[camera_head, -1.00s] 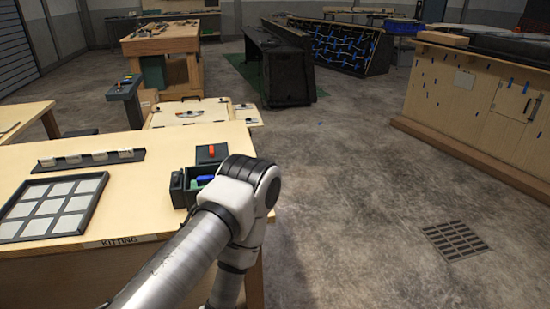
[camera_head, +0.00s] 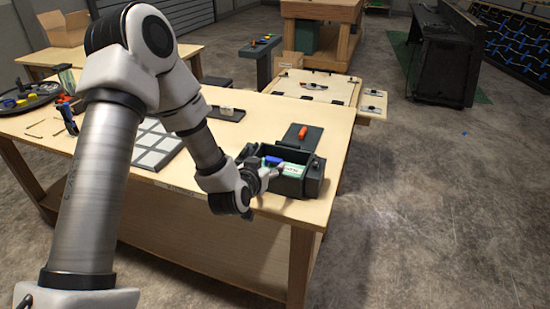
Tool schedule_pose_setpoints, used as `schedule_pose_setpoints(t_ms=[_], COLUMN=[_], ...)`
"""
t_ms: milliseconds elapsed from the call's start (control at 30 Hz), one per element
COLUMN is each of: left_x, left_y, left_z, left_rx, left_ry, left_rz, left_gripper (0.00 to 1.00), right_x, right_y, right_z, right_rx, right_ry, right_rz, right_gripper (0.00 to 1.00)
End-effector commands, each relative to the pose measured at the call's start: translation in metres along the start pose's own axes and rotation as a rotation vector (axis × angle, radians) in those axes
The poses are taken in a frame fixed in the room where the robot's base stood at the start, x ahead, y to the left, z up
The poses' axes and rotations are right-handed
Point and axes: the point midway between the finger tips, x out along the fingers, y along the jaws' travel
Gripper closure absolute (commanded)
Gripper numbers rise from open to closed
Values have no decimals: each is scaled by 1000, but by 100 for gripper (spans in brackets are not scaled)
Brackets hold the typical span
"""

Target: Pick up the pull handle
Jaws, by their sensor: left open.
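A dark open bin (camera_head: 318,178) stands at the right front of the wooden kitting table (camera_head: 225,103). It holds a blue piece (camera_head: 272,160) and a pale green-and-white piece (camera_head: 291,169). A dark panel (camera_head: 296,140) behind the bin carries a small orange piece (camera_head: 303,132). I cannot tell which of these, if any, is the pull handle. My left gripper (camera_head: 268,174) is open at the bin's left front side, close to the blue and pale pieces. Its fingertips are small, and contact cannot be made out. My right gripper is not in view.
A white-celled tray (camera_head: 156,146) and a dark rail (camera_head: 226,114) lie left of the bin, partly behind my arm. A round dark tray with coloured parts (camera_head: 25,97) is at the far left. Free floor (camera_head: 440,200) lies to the right.

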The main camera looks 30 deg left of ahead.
Motion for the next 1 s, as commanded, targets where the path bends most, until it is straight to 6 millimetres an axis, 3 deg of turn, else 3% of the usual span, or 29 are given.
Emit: schedule_pose_setpoints(t_ms=[400,633,667,733,767,1000], left_x=[62,67,67,67,67,66], left_y=[-2,-1,-1,-1,-1,-2], left_z=[1,2,2,2,2,2], left_rx=[3,0,0,0,0,0], left_ry=[-2,-3,-3,-3,-3,-3], left_rz=[1,2,2,1,1,1], left_gripper=[33,33,37,62,67,68], right_x=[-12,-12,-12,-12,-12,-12], right_y=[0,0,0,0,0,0], right_z=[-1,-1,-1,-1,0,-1], right_rx=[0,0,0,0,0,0], right_ry=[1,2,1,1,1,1], right_rz=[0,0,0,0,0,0], right_gripper=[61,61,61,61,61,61])
